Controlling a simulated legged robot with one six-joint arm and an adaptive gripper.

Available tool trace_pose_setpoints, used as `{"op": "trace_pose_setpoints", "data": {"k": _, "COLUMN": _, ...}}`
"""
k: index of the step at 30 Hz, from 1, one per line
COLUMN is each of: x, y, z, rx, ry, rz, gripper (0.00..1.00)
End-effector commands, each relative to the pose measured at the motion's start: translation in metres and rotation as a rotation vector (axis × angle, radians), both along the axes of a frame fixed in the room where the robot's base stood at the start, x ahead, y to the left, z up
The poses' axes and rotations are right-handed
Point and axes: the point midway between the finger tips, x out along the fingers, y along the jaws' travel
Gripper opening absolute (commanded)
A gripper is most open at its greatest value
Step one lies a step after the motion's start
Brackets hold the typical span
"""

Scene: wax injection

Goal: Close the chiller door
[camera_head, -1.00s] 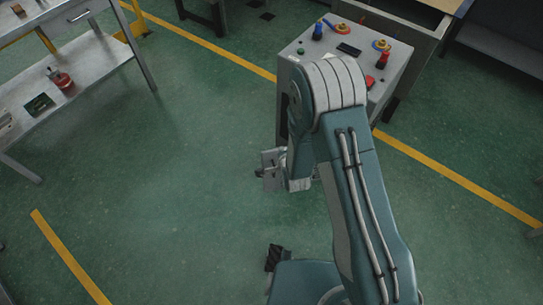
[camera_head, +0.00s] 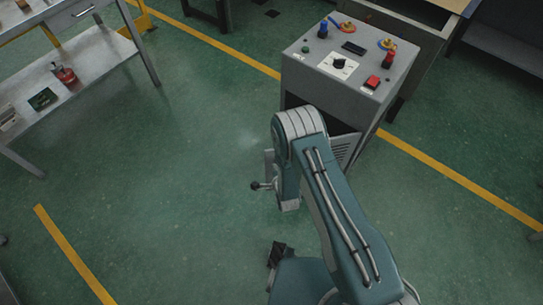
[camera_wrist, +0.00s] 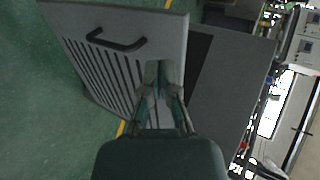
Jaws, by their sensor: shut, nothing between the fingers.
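The chiller (camera_head: 320,80) is a grey box with controls on top, at the upper middle of the head view. Its door (camera_head: 343,150) is a slotted panel standing open, partly hidden behind my arm. In the wrist view, the door (camera_wrist: 72,22) has a black handle (camera_wrist: 118,40), and a dark gap lies between it and the chiller body (camera_wrist: 235,75). My gripper (camera_wrist: 161,72) is shut and empty, over the slotted door near its right edge. I cannot tell whether it touches the door. My fingers are hidden in the head view.
A metal table (camera_head: 100,55) with a red bottle (camera_head: 64,74) stands at the left. A desk (camera_head: 425,25) stands behind the chiller. Green floor with yellow lines is clear between the table and my arm.

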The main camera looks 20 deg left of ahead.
Motion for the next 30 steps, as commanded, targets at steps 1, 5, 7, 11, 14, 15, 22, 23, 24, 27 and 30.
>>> {"op": "trace_pose_setpoints", "data": {"k": 1, "x": 0.007, "y": 0.003, "z": -0.004, "rx": 0.002, "ry": -0.002, "rz": -0.001, "gripper": 0.00}}
{"op": "trace_pose_setpoints", "data": {"k": 5, "x": 0.022, "y": 0.012, "z": -0.014, "rx": 0.001, "ry": -0.002, "rz": -0.001, "gripper": 0.00}}
{"op": "trace_pose_setpoints", "data": {"k": 7, "x": 0.034, "y": 0.018, "z": -0.013, "rx": 0.001, "ry": -0.004, "rz": -0.001, "gripper": 0.00}}
{"op": "trace_pose_setpoints", "data": {"k": 11, "x": 0.048, "y": 0.025, "z": -0.013, "rx": 0.000, "ry": -0.002, "rz": 0.001, "gripper": 0.00}}
{"op": "trace_pose_setpoints", "data": {"k": 14, "x": 0.054, "y": 0.029, "z": -0.013, "rx": 0.000, "ry": -0.001, "rz": 0.001, "gripper": 0.00}}
{"op": "trace_pose_setpoints", "data": {"k": 15, "x": 0.055, "y": 0.030, "z": -0.013, "rx": -0.001, "ry": 0.000, "rz": 0.001, "gripper": 0.00}}
{"op": "trace_pose_setpoints", "data": {"k": 22, "x": 0.056, "y": 0.030, "z": -0.013, "rx": -0.001, "ry": 0.000, "rz": 0.001, "gripper": 0.00}}
{"op": "trace_pose_setpoints", "data": {"k": 23, "x": 0.056, "y": 0.030, "z": -0.013, "rx": -0.001, "ry": 0.000, "rz": 0.001, "gripper": 0.00}}
{"op": "trace_pose_setpoints", "data": {"k": 24, "x": 0.056, "y": 0.030, "z": -0.013, "rx": -0.001, "ry": 0.000, "rz": 0.001, "gripper": 0.00}}
{"op": "trace_pose_setpoints", "data": {"k": 27, "x": 0.057, "y": 0.031, "z": -0.013, "rx": -0.001, "ry": 0.000, "rz": -0.002, "gripper": 0.00}}
{"op": "trace_pose_setpoints", "data": {"k": 30, "x": 0.061, "y": 0.033, "z": -0.013, "rx": 0.000, "ry": -0.002, "rz": -0.013, "gripper": 0.00}}
